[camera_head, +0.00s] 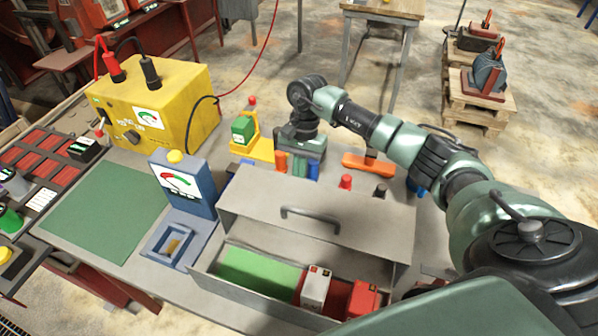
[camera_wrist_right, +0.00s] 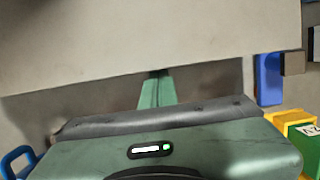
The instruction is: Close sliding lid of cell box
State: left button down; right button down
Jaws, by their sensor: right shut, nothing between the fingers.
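The grey cell box (camera_head: 214,281) stands on the bench in the head view. Its sliding lid (camera_head: 258,201) with a dark bar handle (camera_head: 310,214) covers the back part. The front part is open, showing a green section, a red section and cells, one white (camera_head: 315,287) and one red (camera_head: 362,299). My right gripper (camera_head: 303,148) is behind the lid's far edge. In the right wrist view its shut fingers (camera_wrist_right: 157,90) point at a pale grey panel, and their tips are at its lower edge. I cannot tell whether they touch. My left gripper is not in view.
A blue meter (camera_head: 183,185) stands left of the box, with a yellow charger (camera_head: 155,105) farther back. A yellow stand with a green block (camera_head: 243,130), an orange piece (camera_head: 368,165) and small terminals sit behind the box. A green mat (camera_head: 105,207) is clear.

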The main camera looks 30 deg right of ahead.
aim_at(276, 221)
jog(key=shift+f, duration=0.1)
jog(key=s+a+b, duration=0.1)
jog(key=s+a, duration=0.2)
jog(key=a, duration=0.1)
jog(key=s+a+b, duration=0.1)
jog(key=s+a, duration=0.2)
jog(key=s+a+b, duration=0.1)
jog(key=s+a, duration=0.2)
jog(key=a, duration=0.1)
jog(key=shift+s+a, duration=0.1)
jog(key=shift+a, duration=0.2)
jog(key=shift+s+a+b, duration=0.3)
jog(key=shift+s+a, duration=0.1)
